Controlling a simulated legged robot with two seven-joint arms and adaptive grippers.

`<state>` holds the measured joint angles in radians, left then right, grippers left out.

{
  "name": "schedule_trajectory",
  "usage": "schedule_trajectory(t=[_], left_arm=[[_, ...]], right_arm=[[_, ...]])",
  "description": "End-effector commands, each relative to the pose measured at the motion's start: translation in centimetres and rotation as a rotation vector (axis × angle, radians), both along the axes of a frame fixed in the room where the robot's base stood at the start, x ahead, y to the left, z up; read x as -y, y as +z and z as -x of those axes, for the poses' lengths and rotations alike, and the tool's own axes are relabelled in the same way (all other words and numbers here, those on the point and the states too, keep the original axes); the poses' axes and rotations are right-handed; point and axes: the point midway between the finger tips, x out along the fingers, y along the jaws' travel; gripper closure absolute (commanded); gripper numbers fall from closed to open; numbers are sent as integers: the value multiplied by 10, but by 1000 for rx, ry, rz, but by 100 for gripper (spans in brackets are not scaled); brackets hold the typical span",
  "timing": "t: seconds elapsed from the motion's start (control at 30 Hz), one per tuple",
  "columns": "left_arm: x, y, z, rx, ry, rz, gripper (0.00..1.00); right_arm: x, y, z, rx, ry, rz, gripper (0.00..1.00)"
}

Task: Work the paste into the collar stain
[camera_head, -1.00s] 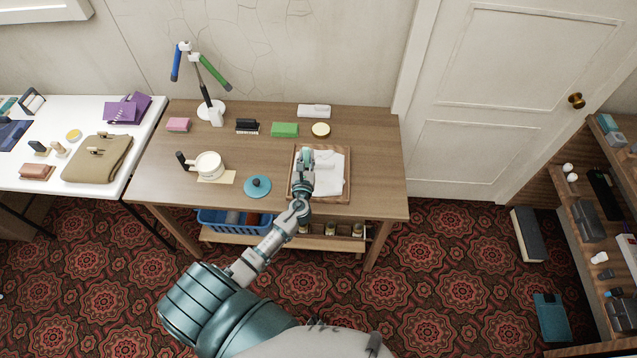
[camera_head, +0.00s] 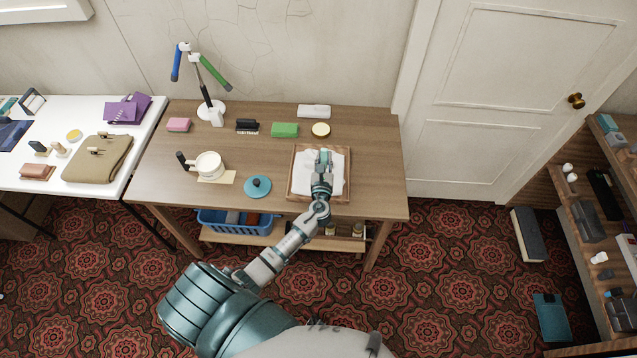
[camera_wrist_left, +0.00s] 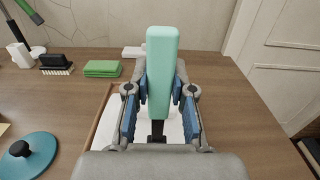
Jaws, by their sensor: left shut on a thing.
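A white folded cloth (camera_head: 336,180) lies in a shallow wooden tray (camera_head: 293,178) on the wooden table. My left gripper (camera_head: 323,160) is over the cloth, near the tray's middle. In the left wrist view my left gripper (camera_wrist_left: 160,90) is shut on a mint-green handled tool (camera_wrist_left: 162,60), and its lower end is dark. Whether that end touches the cloth cannot be told. The collar and any stain are hidden or too small to make out. A white pot (camera_head: 208,165) stands at the left on a pale card. My right gripper is not in view.
A teal lid (camera_head: 257,186) lies left of the tray. A green block (camera_head: 285,130), a dark brush (camera_head: 247,126), a round tin (camera_head: 321,129) and a white box (camera_head: 314,111) stand along the back. The table right of the tray is clear.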

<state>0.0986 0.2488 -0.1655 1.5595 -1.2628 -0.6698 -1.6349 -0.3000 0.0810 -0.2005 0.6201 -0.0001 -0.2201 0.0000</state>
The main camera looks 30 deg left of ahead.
Motion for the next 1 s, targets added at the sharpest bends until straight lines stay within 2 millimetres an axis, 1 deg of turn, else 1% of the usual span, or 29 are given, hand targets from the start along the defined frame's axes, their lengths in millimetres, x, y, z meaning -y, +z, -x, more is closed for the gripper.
schedule_trajectory(t=[0.2, 0.37, 0.53, 0.8, 1.0], left_arm=[[2, -1, -1, -1, -1, 2, 100], [12, -1, -7, -1, -2, 3, 100], [11, 2, -6, -2, 0, 1, 100], [10, 17, -6, 0, 0, 1, 100], [10, 15, -6, 0, 0, 0, 100]], right_arm=[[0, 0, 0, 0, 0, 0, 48], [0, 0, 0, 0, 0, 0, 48], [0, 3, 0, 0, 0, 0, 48], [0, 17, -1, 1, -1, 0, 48], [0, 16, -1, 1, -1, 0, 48]])
